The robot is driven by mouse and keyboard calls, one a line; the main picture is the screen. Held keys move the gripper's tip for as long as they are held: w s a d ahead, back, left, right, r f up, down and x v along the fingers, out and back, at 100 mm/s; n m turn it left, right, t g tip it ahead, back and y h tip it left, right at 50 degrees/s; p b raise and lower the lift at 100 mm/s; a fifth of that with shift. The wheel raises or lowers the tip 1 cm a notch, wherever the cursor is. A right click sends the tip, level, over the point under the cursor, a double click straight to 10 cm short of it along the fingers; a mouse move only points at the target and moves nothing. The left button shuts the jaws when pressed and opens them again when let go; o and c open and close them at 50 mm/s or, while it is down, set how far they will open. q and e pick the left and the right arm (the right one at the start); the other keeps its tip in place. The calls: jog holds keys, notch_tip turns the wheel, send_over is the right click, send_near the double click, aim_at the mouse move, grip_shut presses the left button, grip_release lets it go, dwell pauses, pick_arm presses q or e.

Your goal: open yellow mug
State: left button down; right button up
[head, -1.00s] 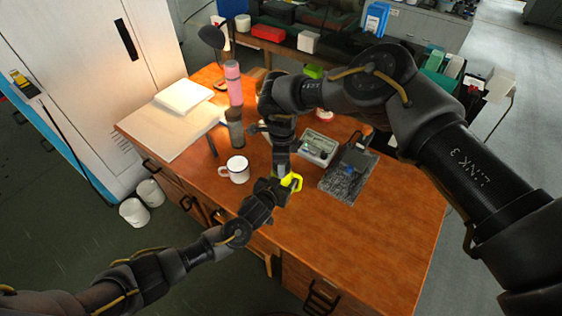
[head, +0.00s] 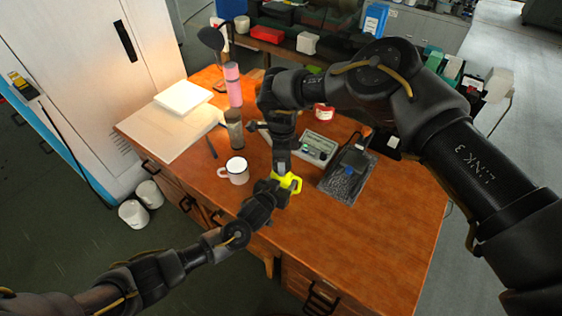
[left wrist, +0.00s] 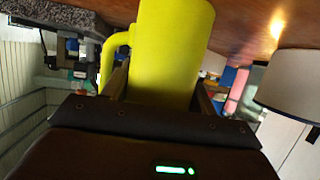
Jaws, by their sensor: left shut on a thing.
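The yellow mug (head: 291,183) is near the front middle of the wooden desk, partly hidden by my grippers in the head view. In the left wrist view the mug (left wrist: 172,50) fills the upper middle, with its handle on the left. My left gripper (head: 274,190) is shut on the mug from the front left. My right gripper (head: 282,168) points down right at the mug from above. Its fingertips are hidden or too small to tell whether they are open, or whether they touch the mug. No lid can be made out.
A white mug (head: 236,171) stands close on the left. A dark jar (head: 234,130), a pink bottle (head: 233,86) and a board (head: 165,132) are behind it. A grey meter box (head: 318,148) and a dark device (head: 347,176) lie right. The desk's front right is clear.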

pick_arm(q)
jog(key=shift+w+r, duration=0.1)
pick_arm(e)
jog(key=shift+s+r, duration=0.1)
jog(key=shift+r, duration=0.35)
jog(key=shift+r, duration=0.1)
jog(key=shift+r, duration=1.9)
pick_arm(q)
jog(key=shift+c, duration=1.9)
grip_release()
jog(key=b+v, duration=0.1)
jog(key=v, duration=1.1)
pick_arm(e)
jog(key=shift+f, duration=0.45)
